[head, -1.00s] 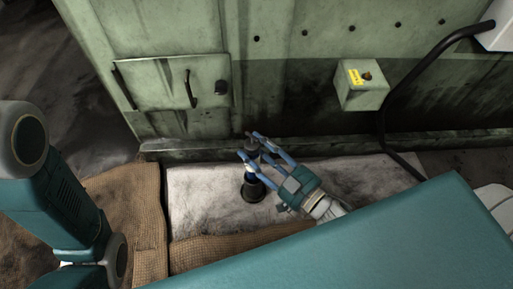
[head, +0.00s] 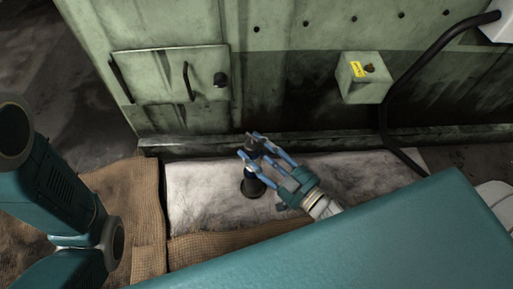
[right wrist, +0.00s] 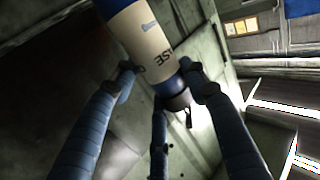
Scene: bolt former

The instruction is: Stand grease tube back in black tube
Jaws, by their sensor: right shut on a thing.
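My right gripper (head: 262,152) is shut on the grease tube (head: 252,145), with its fingers around the tube. In the right wrist view the grease tube (right wrist: 150,38) shows a cream body with dark lettering, blue bands and a dark end between the fingers (right wrist: 165,80). The black tube (head: 252,188) stands upright on the pale mat, directly below the held tube in the head view. The fingers partly hide where the two meet, so I cannot tell how far the grease tube is inside. My left gripper is out of view.
A pale mat (head: 200,190) lies on the floor against the green machine (head: 290,75). Brown sacking (head: 145,220) lies to its left and front. A grey-green box (head: 363,85) with a yellow label and a black curved pipe (head: 420,65) are at the right.

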